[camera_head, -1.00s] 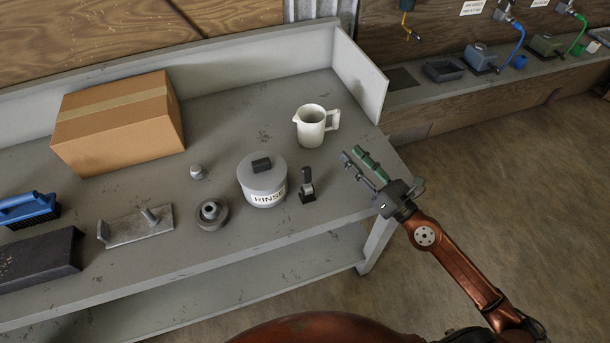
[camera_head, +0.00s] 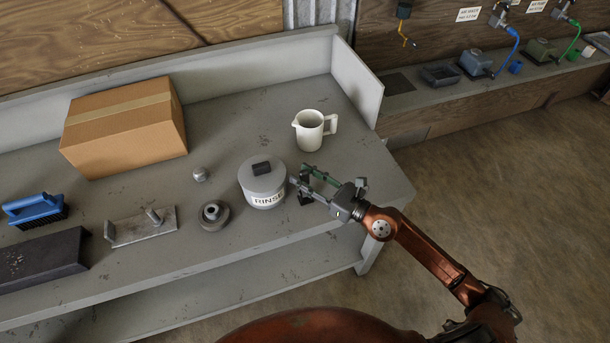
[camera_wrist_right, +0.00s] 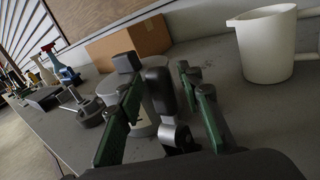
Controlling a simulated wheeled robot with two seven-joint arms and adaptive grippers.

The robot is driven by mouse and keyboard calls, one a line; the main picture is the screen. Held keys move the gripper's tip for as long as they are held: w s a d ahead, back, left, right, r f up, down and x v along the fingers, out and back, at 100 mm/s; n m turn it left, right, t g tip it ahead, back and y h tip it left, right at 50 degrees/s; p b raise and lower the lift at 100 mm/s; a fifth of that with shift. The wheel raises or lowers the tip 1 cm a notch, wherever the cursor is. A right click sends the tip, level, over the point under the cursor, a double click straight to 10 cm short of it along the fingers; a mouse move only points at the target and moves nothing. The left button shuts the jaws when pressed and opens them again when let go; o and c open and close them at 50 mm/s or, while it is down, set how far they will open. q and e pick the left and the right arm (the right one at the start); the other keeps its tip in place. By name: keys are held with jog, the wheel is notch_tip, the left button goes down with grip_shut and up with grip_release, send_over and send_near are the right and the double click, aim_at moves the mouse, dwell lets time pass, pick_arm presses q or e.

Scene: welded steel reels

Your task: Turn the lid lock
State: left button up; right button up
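A grey canister labelled RINSE (camera_head: 267,200) stands on the bench, with a grey lid (camera_head: 262,176) and a dark block on top. Just right of it, a small dark upright lever on a base, probably the lid lock (camera_head: 305,199), is mostly hidden by my right gripper in the head view. In the right wrist view the dark lever (camera_wrist_right: 161,92) stands between the fingers of my right gripper (camera_wrist_right: 159,68), with a gap to the right finger; contact on the left is unclear. The right gripper (camera_head: 301,175) is open. My left gripper is out of view.
A white jug (camera_head: 309,132) stands behind the gripper. A cardboard box (camera_head: 125,125), a small grey knob (camera_head: 200,174), a round flanged part (camera_head: 213,214), a metal plate with posts (camera_head: 141,228) and a blue brush (camera_head: 36,208) lie leftward. The bench's front right is clear.

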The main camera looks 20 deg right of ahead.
grip_shut()
dwell(0.4)
dwell(0.4)
